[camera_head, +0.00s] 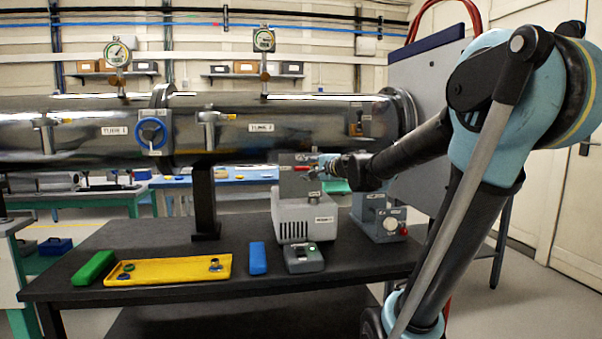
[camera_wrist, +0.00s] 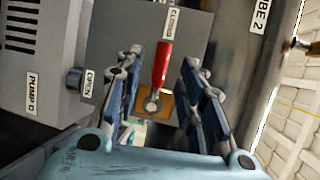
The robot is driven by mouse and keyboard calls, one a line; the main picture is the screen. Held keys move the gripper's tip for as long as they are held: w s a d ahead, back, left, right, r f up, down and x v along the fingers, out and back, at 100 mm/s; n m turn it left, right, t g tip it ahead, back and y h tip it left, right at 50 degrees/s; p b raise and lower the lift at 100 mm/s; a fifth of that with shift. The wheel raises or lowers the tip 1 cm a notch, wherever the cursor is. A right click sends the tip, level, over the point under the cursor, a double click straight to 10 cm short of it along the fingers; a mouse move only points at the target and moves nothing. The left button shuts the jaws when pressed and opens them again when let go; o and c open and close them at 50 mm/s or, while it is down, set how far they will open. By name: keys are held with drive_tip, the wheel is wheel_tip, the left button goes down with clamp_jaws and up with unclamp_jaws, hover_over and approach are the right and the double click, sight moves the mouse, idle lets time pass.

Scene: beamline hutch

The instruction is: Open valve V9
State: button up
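A small valve with a red lever handle (camera_wrist: 162,64) sits between my fingers in the wrist view. Its pivot is a round metal boss on a brass-coloured plate (camera_wrist: 141,103). The lever points toward a label reading CLOSED (camera_wrist: 172,20); an OPEN label (camera_wrist: 89,83) is to the left. No V9 marking is readable. My gripper (camera_wrist: 161,62) is open, one blue finger on each side of the lever, with gaps visible. In the head view the red lever (camera_head: 303,168) shows above the grey pump box, just left of my gripper (camera_head: 322,165).
The pump box (camera_head: 306,218) stands below the valve, with a grey instrument (camera_head: 378,218) to its right. The steel tube (camera_head: 290,118) runs behind and above. A yellow tray (camera_head: 165,270), green block (camera_head: 93,267) and blue block (camera_head: 258,258) lie on the black table.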

sight(302, 169)
drive_tip(key=shift+x, duration=2.8)
clamp_jaws()
